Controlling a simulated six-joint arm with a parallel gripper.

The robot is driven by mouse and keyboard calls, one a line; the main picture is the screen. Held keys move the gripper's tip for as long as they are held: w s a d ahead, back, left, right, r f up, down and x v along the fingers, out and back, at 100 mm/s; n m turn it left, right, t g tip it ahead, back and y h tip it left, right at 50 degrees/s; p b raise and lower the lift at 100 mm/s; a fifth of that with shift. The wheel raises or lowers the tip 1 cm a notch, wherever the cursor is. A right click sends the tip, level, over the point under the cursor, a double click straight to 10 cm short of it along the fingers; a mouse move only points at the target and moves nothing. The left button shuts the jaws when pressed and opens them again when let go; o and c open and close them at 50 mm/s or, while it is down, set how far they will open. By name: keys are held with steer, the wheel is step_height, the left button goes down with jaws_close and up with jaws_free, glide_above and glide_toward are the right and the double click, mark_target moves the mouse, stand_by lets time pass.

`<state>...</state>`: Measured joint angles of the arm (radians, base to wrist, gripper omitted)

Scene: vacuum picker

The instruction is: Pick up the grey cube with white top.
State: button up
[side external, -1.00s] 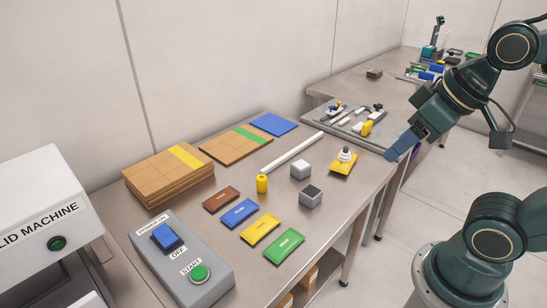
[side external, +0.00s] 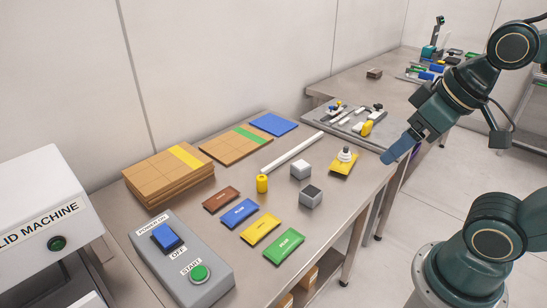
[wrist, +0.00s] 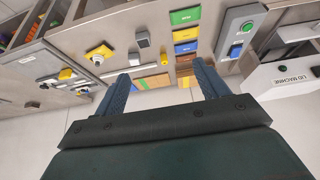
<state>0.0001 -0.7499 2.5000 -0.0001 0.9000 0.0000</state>
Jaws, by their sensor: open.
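The grey cube with the white top (side external: 301,170) stands on the steel table in the side view, behind a similar grey cube with a dark top (side external: 311,197). In the wrist view, the white-topped cube (wrist: 134,58) is small and lies between the finger directions, close to the dark-topped cube (wrist: 142,40). My gripper (side external: 390,157) is open and empty, off the table's right edge and well apart from both cubes. Its two blue fingers (wrist: 160,71) are spread wide in the wrist view.
A yellow cylinder (side external: 262,183) and a white bar (side external: 292,152) are near the cubes. A yellow plate with a white knob (side external: 344,162) lies to their right. Coloured cards, including a green one (side external: 285,246), lie in front. A control box (side external: 185,260) stands at front left.

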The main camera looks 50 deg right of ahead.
steer(key=shift+w+r, duration=0.1)
steer(key=m+g+y, duration=0.3)
steer(key=m+g, duration=0.1)
steer(key=m, duration=1.1)
glide_above(301, 164)
steer(key=s+a, duration=0.4)
steer(key=s, duration=0.1)
step_height(301, 164, down, 7)
steer(key=w+d+f+m+y, duration=0.1)
steer(key=w+d+f+m, duration=0.35)
steer(key=d+f, duration=0.55)
steer(key=shift+m+g, duration=0.35)
steer(key=shift+g, duration=0.05)
steer(key=shift+s+a+x, duration=0.15)
steer(key=shift+x, duration=1.5)
steer(key=shift+s+a+x, duration=0.15)
steer(key=shift+x, duration=1.5)
steer(key=shift+s+a+x, duration=0.1)
steer(key=shift+s+x, duration=0.05)
steer(key=shift+x, duration=1.5)
steer(key=shift+r+y, duration=0.1)
steer(key=shift+y, duration=0.2)
steer(key=shift+x, duration=2.5)
steer(key=shift+w, duration=0.15)
